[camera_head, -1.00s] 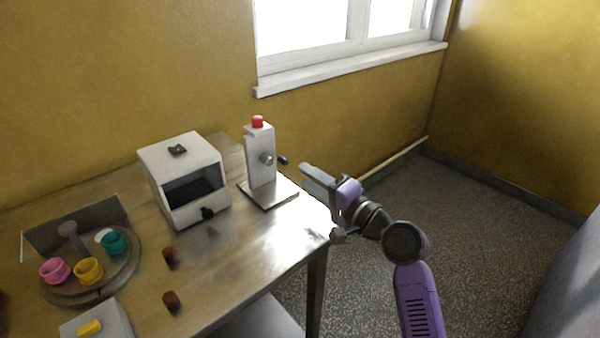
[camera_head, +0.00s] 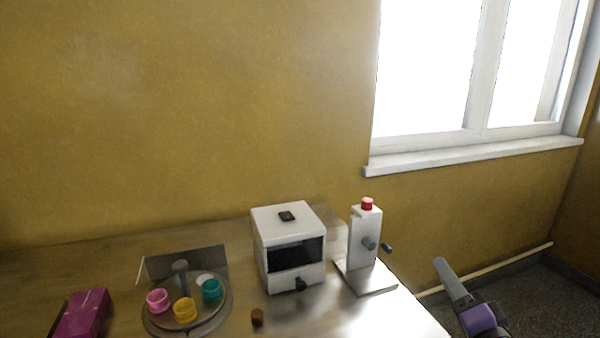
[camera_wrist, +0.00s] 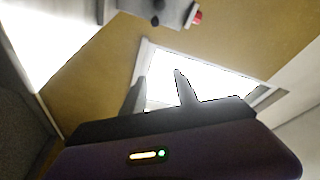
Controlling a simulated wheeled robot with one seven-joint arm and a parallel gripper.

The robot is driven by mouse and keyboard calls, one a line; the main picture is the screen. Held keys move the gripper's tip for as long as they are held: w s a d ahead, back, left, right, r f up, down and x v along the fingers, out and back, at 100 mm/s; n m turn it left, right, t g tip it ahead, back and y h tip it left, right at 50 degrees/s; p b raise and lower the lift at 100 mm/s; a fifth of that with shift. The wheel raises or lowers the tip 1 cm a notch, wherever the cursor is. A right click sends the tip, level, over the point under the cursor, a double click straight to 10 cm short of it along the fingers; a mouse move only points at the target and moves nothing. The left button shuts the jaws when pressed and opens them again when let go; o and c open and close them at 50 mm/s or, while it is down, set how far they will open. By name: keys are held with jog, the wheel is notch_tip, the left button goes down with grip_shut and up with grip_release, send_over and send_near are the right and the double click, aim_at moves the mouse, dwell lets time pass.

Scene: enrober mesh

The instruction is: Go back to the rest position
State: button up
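My gripper (camera_head: 447,272) is at the lower right of the head view, beyond the right end of the table and clear of everything on it. In the wrist view, its two fingers (camera_wrist: 160,88) stand apart with nothing between them, against the bright window. My purple arm shows only in part at the bottom edge of the head view.
The table (camera_head: 240,232) holds a white box machine (camera_head: 290,220), a white stand with a red knob (camera_head: 363,235), a round turntable (camera_head: 222,310) with coloured cups, a brown piece (camera_head: 257,317) and a magenta box (camera_head: 82,312). A window (camera_head: 430,70) is behind. Floor at right is clear.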

jog(key=s+a+f+n+g, duration=0.1)
jog(key=s+a+f+n, duration=0.2)
jog(key=s, duration=1.2)
jog(key=s+a+f+n+g+p, duration=0.1)
jog(key=s+a+f+n+g, duration=0.1)
jog(key=s, duration=1.3)
jog(key=s+a+f+n+g+h+p, duration=0.1)
jog(key=s+a+f+n, duration=0.3)
jog(key=s, duration=1)
jog(key=shift+s+a+f+n, duration=0.4)
jog(key=shift+f+n, duration=0.1)
jog(key=shift+n, duration=0.6)
